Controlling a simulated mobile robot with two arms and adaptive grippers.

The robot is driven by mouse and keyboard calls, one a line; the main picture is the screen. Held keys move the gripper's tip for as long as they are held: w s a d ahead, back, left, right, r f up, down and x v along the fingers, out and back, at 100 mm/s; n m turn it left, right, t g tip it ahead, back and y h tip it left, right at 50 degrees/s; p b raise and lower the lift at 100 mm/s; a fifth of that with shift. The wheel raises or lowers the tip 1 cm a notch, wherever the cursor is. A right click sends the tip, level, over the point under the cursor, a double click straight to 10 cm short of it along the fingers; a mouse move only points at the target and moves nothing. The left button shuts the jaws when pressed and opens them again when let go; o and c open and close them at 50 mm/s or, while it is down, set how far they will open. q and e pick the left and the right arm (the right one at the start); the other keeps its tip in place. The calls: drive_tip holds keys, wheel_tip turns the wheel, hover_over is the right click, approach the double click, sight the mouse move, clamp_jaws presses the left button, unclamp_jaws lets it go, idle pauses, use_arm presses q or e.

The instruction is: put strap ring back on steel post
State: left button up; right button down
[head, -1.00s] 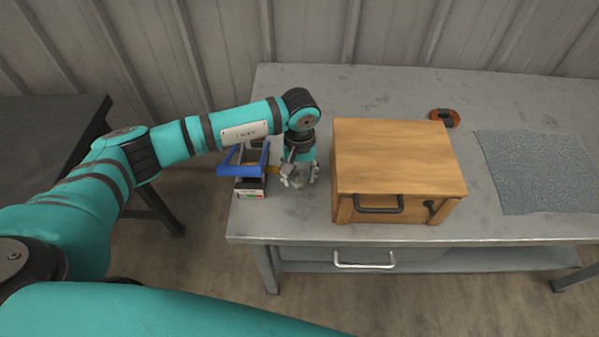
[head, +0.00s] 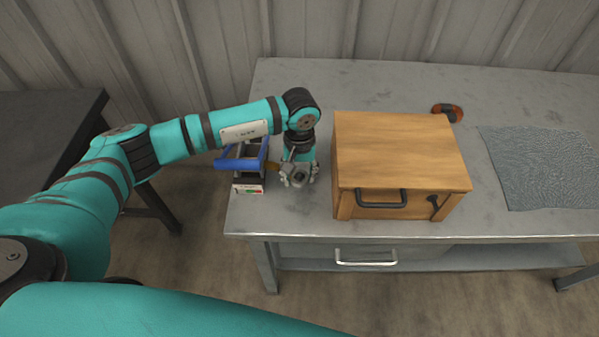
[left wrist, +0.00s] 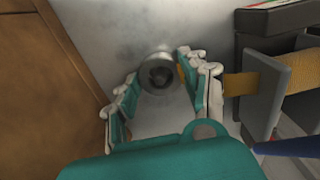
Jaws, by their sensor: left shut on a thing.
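A tan strap (left wrist: 240,84) runs from beside the ring, behind a finger, to a grey bracket (left wrist: 262,92). The strap also shows in the head view (head: 272,167). My right gripper is not in view.
A blue-handled device (head: 240,163) with a labelled base stands just left of the gripper. A wooden box (head: 400,150) with a dark handle stands close to its right. A grey mat (head: 540,170) and an orange-black item (head: 447,112) lie further right on the metal bench (head: 290,85).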

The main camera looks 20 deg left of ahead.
use_arm(q)
drive_tip(key=o, duration=1.1)
drive_tip(key=shift+o, duration=0.6)
drive_tip(key=o, duration=0.4)
drive_tip(key=shift+r, duration=0.15)
drive_tip(key=shift+r+p, duration=2.2)
drive_tip(key=shift+r, duration=2.2)
